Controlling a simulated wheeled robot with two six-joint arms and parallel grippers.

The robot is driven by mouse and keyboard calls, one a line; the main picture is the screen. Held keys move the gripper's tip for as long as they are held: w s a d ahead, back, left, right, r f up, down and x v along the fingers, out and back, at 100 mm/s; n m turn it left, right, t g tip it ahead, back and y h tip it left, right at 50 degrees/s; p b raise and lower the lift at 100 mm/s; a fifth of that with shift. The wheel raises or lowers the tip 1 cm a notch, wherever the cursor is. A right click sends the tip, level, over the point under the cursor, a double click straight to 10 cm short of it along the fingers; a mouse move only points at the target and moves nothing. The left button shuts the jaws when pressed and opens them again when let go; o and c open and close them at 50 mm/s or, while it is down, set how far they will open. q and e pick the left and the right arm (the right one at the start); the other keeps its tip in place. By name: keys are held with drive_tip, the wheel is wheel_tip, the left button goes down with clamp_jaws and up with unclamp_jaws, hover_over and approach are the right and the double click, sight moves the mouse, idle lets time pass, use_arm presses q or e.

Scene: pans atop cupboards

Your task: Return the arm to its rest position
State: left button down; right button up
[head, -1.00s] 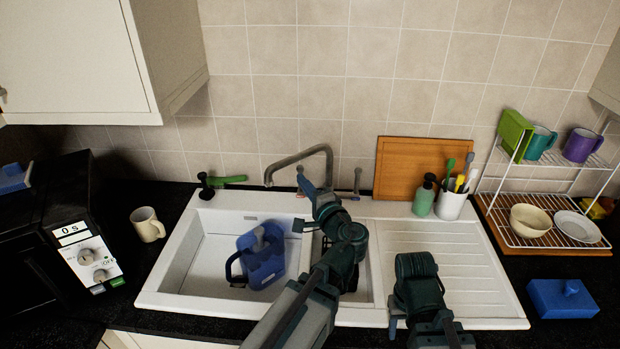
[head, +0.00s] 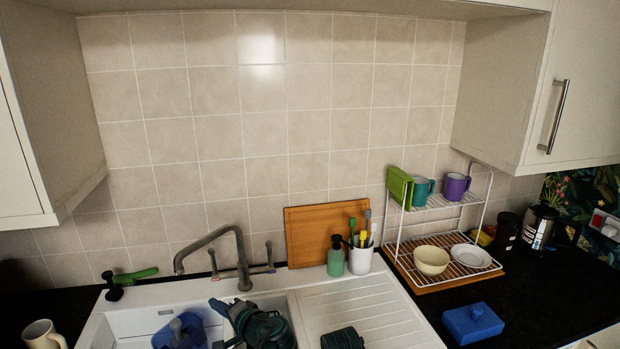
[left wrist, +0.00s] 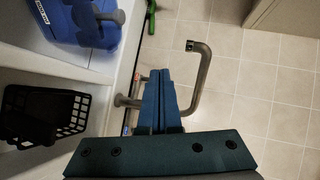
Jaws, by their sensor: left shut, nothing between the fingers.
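My left arm reaches in from the bottom of the head view over the sink (head: 130,322). Its gripper (head: 222,306) is just in front of the tap (head: 243,262). In the left wrist view the two blue fingers (left wrist: 160,92) are together with nothing between them, and the tap (left wrist: 203,75) shows beside and beyond them. The top of a dark link of my right arm (head: 343,339) shows over the drainboard. My right gripper is out of view.
A blue container (head: 185,330) sits in the sink basin; a black basket (left wrist: 45,112) is in the wrist view. A soap bottle (head: 336,257), utensil cup (head: 361,260) and dish rack (head: 440,205) stand right of the tap. A blue box (head: 472,322) lies on the right counter.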

use_arm(q)
drive_tip(key=s+d+f+n+g+h, duration=0.1)
drive_tip(key=s+d+f+g+h, duration=0.3)
drive_tip(key=s+d+f, duration=0.3)
drive_tip(key=s+d+f+n+g+h, duration=0.1)
drive_tip(key=s+d+f+g+h, duration=0.4)
drive_tip(key=s+d+f, duration=0.3)
drive_tip(key=d+f+h, duration=0.1)
drive_tip(key=d, duration=0.3)
